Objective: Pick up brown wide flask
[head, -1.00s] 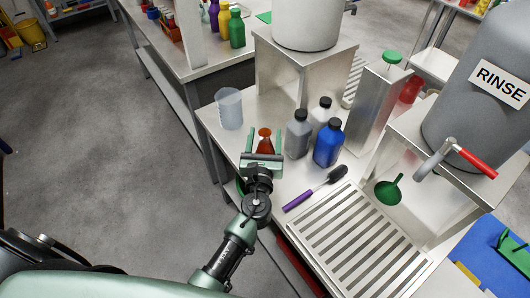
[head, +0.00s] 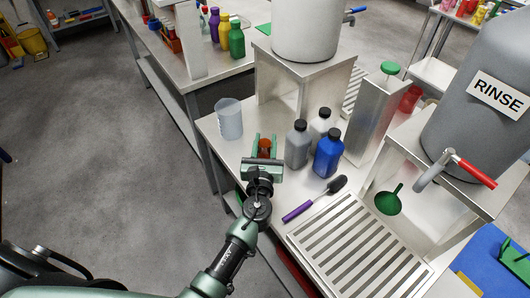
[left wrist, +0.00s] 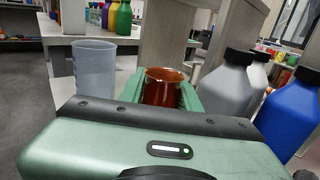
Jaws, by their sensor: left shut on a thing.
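The brown wide flask (head: 265,147) is mostly hidden behind my left gripper (head: 264,146) in the head view. In the left wrist view the flask (left wrist: 163,88) shows as amber-brown glass with an open round rim, upright between the two green fingers (left wrist: 160,92). The left gripper is shut on the flask, one finger on each side. The flask's base is hidden, so I cannot tell whether it touches the metal table (head: 222,148). My right gripper is not in view.
A clear beaker (head: 229,118) stands left of the flask. Grey (head: 298,146), white (head: 320,124) and blue (head: 328,153) bottles stand close on its right. A purple-handled brush (head: 314,199) lies in front, beside a slotted drain (head: 350,240). A metal stand (head: 290,75) is behind.

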